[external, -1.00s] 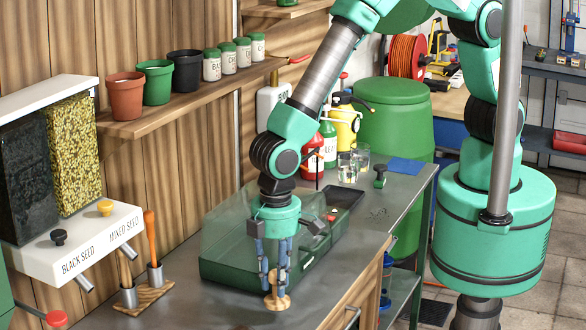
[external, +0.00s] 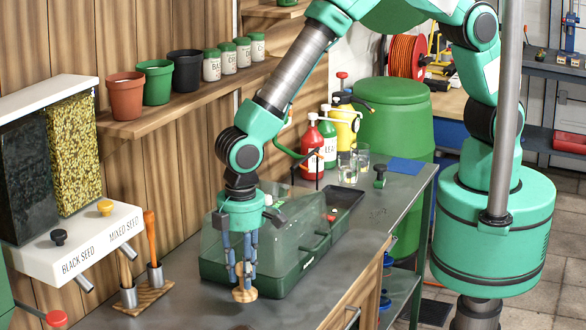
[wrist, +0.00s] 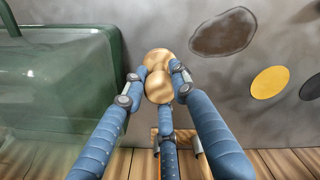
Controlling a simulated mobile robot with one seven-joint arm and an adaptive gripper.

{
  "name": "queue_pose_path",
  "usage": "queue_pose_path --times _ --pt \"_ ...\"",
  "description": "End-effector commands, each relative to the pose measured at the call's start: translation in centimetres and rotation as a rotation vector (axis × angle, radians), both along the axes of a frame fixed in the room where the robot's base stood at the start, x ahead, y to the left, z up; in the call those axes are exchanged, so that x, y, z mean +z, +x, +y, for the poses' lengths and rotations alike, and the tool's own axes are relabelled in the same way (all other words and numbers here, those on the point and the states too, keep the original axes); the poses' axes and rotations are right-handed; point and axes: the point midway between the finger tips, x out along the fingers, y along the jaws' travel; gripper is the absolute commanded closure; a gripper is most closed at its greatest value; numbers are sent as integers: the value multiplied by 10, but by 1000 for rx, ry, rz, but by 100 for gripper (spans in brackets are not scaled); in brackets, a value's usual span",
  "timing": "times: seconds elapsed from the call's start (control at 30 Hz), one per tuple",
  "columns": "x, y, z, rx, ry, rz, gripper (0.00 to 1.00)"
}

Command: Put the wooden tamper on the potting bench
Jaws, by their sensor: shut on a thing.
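The wooden tamper (external: 245,296) is pale wood with a round disc at its lower end. My gripper (external: 240,273) points down with its blue fingers closed around the tamper's upper part. In the wrist view, the tamper's rounded wooden top (wrist: 159,88) sits between the fingertips of my gripper (wrist: 155,80). The tamper looks upright over the grey potting bench (external: 190,305), in front of the green propagator box. I cannot tell whether its disc touches the bench top.
The green lidded box (external: 290,265) stands just behind and right of my gripper. A wooden holder (external: 153,295) with upright tools is to the left, below the seed dispenser (external: 80,245). Bottles and glasses (external: 349,170) stand farther back. The front bench surface is mostly clear.

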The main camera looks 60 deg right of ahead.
Motion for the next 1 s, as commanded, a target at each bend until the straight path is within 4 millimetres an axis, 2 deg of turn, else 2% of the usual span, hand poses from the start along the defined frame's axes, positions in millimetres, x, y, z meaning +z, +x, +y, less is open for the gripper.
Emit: queue_pose_path --times 0.03,0.3,0.5,0.67,1.0 --pt "0 12 0 -3 1 -1 100" --pt "-1 66 0 -2 1 -1 100" --pt "0 93 0 -1 0 0 100" --pt "0 100 0 0 0 0 100" --pt "-2 99 0 1 -1 1 100"
